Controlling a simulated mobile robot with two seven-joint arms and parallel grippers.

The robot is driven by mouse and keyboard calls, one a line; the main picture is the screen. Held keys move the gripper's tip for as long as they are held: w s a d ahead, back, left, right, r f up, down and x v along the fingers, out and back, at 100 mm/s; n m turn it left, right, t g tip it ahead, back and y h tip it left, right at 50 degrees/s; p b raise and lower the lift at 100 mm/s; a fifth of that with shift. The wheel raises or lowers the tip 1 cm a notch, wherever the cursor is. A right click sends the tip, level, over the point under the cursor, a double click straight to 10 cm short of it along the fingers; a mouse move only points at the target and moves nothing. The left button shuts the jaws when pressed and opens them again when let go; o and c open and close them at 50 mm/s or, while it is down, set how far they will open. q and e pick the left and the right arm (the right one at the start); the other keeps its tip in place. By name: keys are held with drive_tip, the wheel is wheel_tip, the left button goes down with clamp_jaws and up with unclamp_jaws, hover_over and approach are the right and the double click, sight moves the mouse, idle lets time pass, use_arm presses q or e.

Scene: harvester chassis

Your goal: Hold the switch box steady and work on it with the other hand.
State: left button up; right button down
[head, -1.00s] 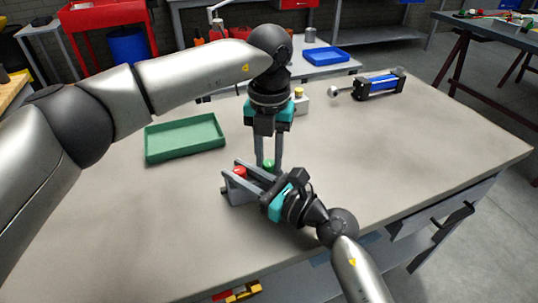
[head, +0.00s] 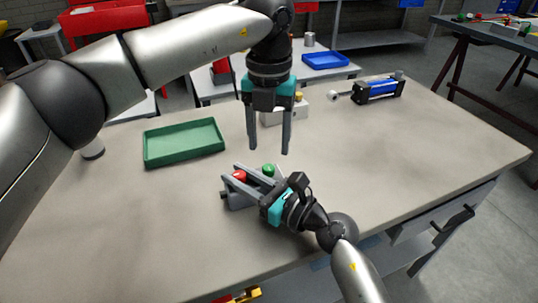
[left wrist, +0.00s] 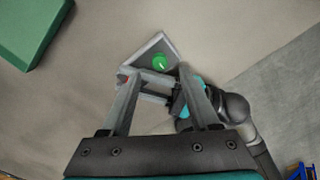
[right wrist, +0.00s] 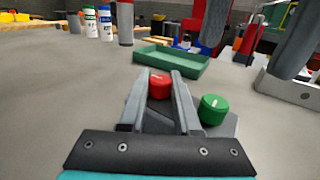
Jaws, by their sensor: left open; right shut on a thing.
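The switch box (head: 243,202) is a small grey box on the near part of the workbench, with a red knob (head: 239,175) and a green knob (head: 268,170) on top. My right gripper (head: 232,173) reaches in from the near right and is shut on the box; its fingers lie on both sides of the red knob (right wrist: 159,86). The green knob (right wrist: 212,109) is outside those fingers, to the right. My left gripper (head: 268,150) points down, open and empty, above the box and apart from the green knob. The fingers partly hide the box.
A green tray (head: 184,158) lies to the left. Behind my left gripper is a light box (head: 272,118) with a yellow button. The bench's right part is clear.

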sight(269, 166)
use_arm(q)
wheel_tip(269, 166, up, 7)
drive_tip(key=shift+f, duration=0.2)
use_arm(e)
drive_tip(key=c, duration=0.5)
unclamp_jaws()
drive_tip(key=shift+c, duration=0.2)
drive_tip(key=shift+d, duration=0.1)
